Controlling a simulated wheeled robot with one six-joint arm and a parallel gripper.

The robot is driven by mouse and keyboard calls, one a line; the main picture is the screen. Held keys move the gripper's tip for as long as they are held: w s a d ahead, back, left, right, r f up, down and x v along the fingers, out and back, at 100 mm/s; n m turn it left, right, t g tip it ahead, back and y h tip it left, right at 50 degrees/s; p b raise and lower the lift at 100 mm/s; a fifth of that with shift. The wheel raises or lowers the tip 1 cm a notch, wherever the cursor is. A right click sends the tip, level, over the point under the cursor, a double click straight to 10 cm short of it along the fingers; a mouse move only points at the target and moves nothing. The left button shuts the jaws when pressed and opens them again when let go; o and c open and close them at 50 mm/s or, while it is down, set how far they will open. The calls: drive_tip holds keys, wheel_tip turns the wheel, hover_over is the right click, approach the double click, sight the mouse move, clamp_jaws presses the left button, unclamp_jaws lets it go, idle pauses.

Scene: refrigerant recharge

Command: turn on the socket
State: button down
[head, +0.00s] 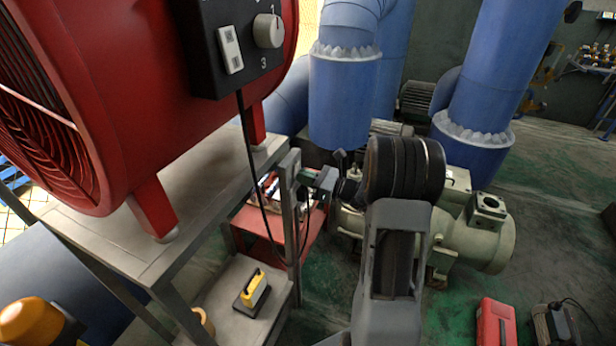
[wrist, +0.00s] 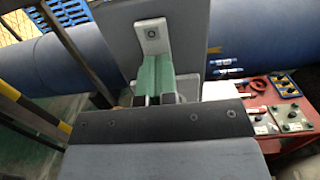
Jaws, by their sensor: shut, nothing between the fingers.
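A white socket (wrist: 152,37) with a dark round centre is mounted on a grey panel in the wrist view. My gripper (wrist: 156,62) has green fingers, closed together and empty. Its tips overlap the lower part of the socket in that view; I cannot tell whether they touch it. In the head view my gripper (head: 305,174) is beside the upright post of the metal stand, below the shelf. The socket's face cannot be made out there.
A red machine (head: 110,100) with a black control panel (head: 203,72) stands on the metal stand (head: 110,245). A black cable hangs from it. A yellow-handled item (head: 253,287) lies on the lower shelf. A red table (wrist: 285,92) holds tools. Blue pipes (head: 345,100) rise behind.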

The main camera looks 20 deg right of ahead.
drive_tip(key=b+v, duration=0.1)
drive_tip(key=v, duration=1.2)
drive_tip(key=shift+s+d, duration=0.25)
drive_tip(key=s+a+f+n+g+h+p, duration=0.2)
drive_tip(key=s+a+f+n+g+h, duration=0.35)
drive_tip(key=s+a+n+g, duration=0.55)
drive_tip(key=s+a+r+n+h+p, duration=0.1)
drive_tip(key=a+r+n+h, duration=0.2)
drive_tip(key=r+n, duration=0.3)
drive_tip(key=s+a+r+n+h+p, duration=0.1)
drive_tip(key=a+r+n+h, duration=0.3)
drive_tip(key=n, duration=0.6)
wheel_tip(320, 180, up, 2)
drive_tip(key=shift+r+t+p, duration=0.1)
drive_tip(key=shift+t+p, duration=0.3)
drive_tip(key=shift+p, duration=0.1)
